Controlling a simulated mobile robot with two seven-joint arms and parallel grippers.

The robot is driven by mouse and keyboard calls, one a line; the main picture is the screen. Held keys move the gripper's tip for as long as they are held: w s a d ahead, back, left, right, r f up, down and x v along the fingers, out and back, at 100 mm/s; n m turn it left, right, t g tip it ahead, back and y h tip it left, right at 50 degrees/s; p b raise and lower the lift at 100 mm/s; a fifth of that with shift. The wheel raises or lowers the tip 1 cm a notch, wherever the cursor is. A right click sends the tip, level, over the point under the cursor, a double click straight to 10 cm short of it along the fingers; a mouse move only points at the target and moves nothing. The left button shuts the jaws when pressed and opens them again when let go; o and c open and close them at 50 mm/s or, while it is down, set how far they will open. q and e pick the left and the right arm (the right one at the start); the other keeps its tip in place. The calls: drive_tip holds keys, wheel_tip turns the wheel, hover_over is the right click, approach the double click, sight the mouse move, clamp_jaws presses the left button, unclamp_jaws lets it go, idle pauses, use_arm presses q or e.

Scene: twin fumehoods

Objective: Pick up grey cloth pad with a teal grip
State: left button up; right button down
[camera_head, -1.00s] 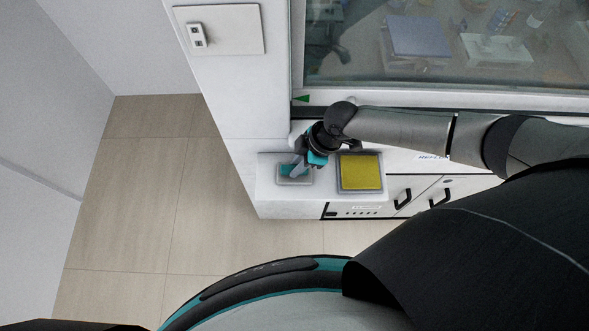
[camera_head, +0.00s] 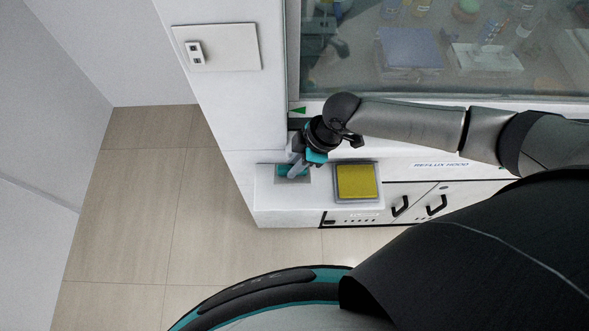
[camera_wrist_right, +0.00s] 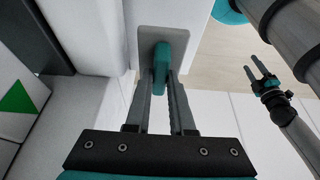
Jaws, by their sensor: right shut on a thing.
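The grey cloth pad with a teal grip shows at the left end of the white ledge in the head view (camera_head: 306,179). In the right wrist view, its flat grey plate (camera_wrist_right: 185,42) lies beyond my fingertips and its teal grip (camera_wrist_right: 160,54) stands between them. My right gripper (camera_head: 293,169) is shut on that grip; its fingers show from behind in the right wrist view (camera_wrist_right: 163,80). I cannot tell whether the pad touches the ledge. My left gripper (camera_wrist_right: 257,72) is open and empty, away to the right in the wrist view.
A yellow pad in a grey tray (camera_head: 357,182) sits on the white ledge (camera_head: 290,213) just right of the grey pad. The fumehood glass (camera_head: 430,75) rises behind my right arm. Cabinet doors with black handles (camera_head: 399,206) are below. The tiled floor (camera_head: 130,215) at left is clear.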

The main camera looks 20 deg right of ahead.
wheel_tip(320, 180, up, 14)
drive_tip(key=p, duration=0.1)
drive_tip(key=shift+r, duration=0.1)
drive_tip(key=c, duration=1.4)
unclamp_jaws()
clamp_jaws()
